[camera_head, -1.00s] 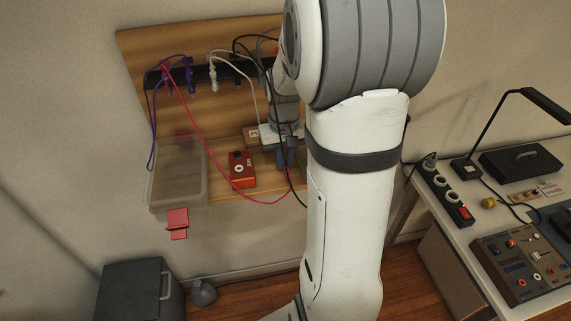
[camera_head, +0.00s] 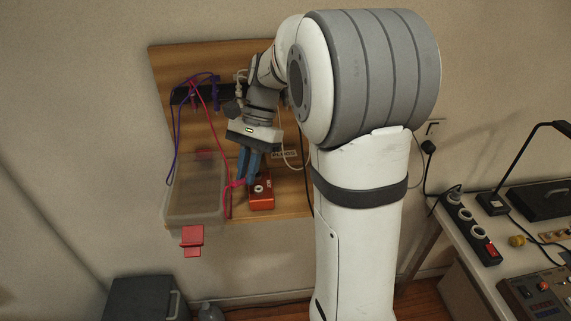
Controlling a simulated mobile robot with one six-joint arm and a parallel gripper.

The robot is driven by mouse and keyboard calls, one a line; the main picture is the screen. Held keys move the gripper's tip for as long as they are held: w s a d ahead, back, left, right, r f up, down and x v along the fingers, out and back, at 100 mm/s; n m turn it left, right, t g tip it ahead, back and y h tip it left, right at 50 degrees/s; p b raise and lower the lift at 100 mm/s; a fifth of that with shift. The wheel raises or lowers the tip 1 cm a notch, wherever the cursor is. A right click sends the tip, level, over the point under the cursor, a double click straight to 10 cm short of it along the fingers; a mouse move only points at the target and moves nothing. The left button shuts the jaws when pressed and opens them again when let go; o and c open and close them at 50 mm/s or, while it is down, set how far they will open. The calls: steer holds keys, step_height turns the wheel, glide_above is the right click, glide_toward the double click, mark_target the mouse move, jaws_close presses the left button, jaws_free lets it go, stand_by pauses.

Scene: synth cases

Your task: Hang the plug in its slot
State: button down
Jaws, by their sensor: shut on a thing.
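My gripper (camera_head: 250,182) reaches down in front of the wooden board, with its blue fingers close together just above the red box. It is shut on the plug of the pink-red cable; the plug itself is mostly hidden by the fingers. The pink-red cable (camera_head: 228,187) bunches up beside the fingertips and rises on the left to the dark slotted rack (camera_head: 182,96). Purple plugs (camera_head: 213,98) hang at the rack with a purple cable (camera_head: 174,140) looping down. A white plug (camera_head: 240,80) is further right. My arm hides the rack's right part.
A red box (camera_head: 262,200) with a round white socket sits on the wooden shelf (camera_head: 294,206). A clear bin (camera_head: 193,212) with a red clip (camera_head: 192,240) is to its left. A bench with a power strip (camera_head: 470,225) stands at right.

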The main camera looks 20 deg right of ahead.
steer(key=w+a+r+m+t+y+b, duration=0.1)
steer(key=w+a+r+m+t+y, duration=0.2)
steer(key=m+t, duration=0.4)
steer(key=w+a+r+m+t+y+b, duration=0.1)
steer(key=w+a+r+m+t+y, duration=0.2)
steer(key=m+t+y, duration=0.3)
steer(key=shift+w+a+r+m+t+y, duration=0.35)
steer(key=shift+a+r+m+t, duration=0.5)
steer(key=shift+m, duration=0.35)
steer(key=shift+w, duration=0.1)
steer(key=shift+w+d, duration=0.25)
steer(key=shift+w, duration=0.55)
steer(key=shift+w+d, duration=0.2)
steer(key=shift+w, duration=0.55)
steer(key=shift+w+d, duration=0.25)
steer(key=shift+w, duration=0.55)
steer(key=shift+w, duration=0.1)
steer(key=shift+w+d, duration=0.1)
steer(key=shift+w, duration=0.1)
